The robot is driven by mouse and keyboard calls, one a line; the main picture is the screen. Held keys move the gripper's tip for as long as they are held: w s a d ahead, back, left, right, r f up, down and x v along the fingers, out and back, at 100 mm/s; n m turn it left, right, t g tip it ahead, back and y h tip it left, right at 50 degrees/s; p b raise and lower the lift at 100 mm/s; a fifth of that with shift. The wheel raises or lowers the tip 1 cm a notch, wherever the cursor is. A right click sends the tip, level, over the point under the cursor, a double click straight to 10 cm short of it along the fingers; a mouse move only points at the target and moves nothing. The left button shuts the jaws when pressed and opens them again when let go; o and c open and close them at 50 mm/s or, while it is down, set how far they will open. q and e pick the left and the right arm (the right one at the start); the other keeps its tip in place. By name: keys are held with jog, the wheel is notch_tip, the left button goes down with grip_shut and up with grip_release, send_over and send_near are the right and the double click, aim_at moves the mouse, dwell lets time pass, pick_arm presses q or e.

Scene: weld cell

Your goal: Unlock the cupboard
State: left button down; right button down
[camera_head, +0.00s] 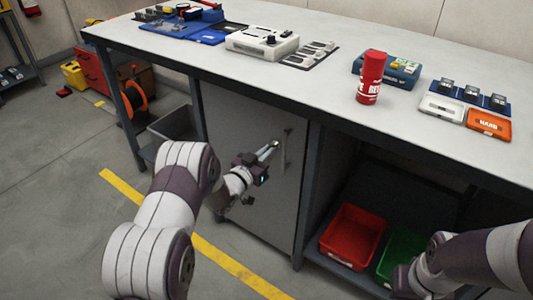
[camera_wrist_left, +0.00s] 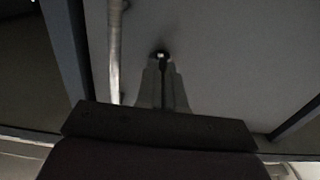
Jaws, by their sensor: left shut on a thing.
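The grey cupboard door (camera_head: 235,125) under the workbench is closed, with a vertical bar handle (camera_head: 284,150) near its right edge. My left gripper (camera_head: 274,145) is at the door, just left of the handle. In the left wrist view the handle (camera_wrist_left: 115,50) stands left of the fingers. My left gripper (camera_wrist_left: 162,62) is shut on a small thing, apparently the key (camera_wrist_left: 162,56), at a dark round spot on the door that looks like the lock. The fingers mostly hide the key, and its turn cannot be told. Part of my right arm shows at lower right; its gripper does not show.
The workbench top (camera_head: 330,70) overhangs the door. Right of the cupboard, a red bin (camera_head: 352,236) and a green bin (camera_head: 402,252) sit on a low shelf. A red can (camera_head: 371,78) stands on the bench. The floor before the door is clear, with a yellow line (camera_head: 235,268).

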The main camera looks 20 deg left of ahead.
pick_arm(q)
jog(key=c, duration=1.3)
grip_release()
jog(key=shift+o, duration=0.2)
jog(key=p+v, duration=0.3)
jog(key=v, duration=0.9)
jog(key=shift+s, duration=0.35)
jog(key=shift+a, duration=0.1)
